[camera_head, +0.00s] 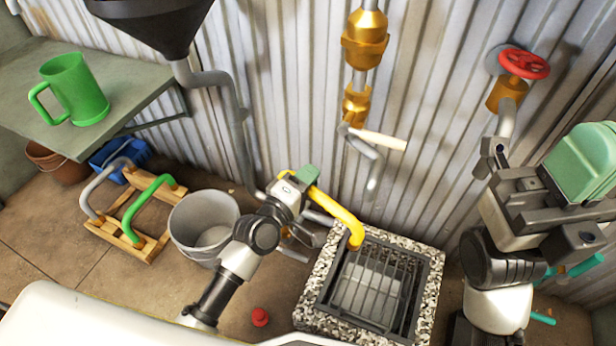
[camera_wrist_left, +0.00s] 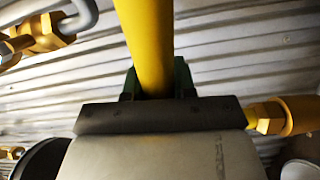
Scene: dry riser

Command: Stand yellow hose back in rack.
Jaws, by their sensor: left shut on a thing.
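My left gripper (camera_head: 307,178) is shut on the yellow hose (camera_head: 342,217), a curved piece. The left wrist view shows the hose (camera_wrist_left: 148,40) between the green fingers (camera_wrist_left: 158,82). One hose end hangs over the back left of the grated drain; whether it touches cannot be told. The wooden rack (camera_head: 128,240) is on the floor at the left. A grey hose (camera_head: 92,190) and a green hose (camera_head: 147,197) stand in it. My right arm (camera_head: 500,235) is at the right; its jaw state is unclear.
A grey bucket (camera_head: 190,218) stands between the rack and my left arm. The drain (camera_head: 425,290) has a speckled rim. A shelf (camera_head: 30,90) with a green mug (camera_head: 75,90) overhangs the left. A blue crate (camera_head: 125,155) is behind the rack. A red cap (camera_head: 260,317) lies on the floor.

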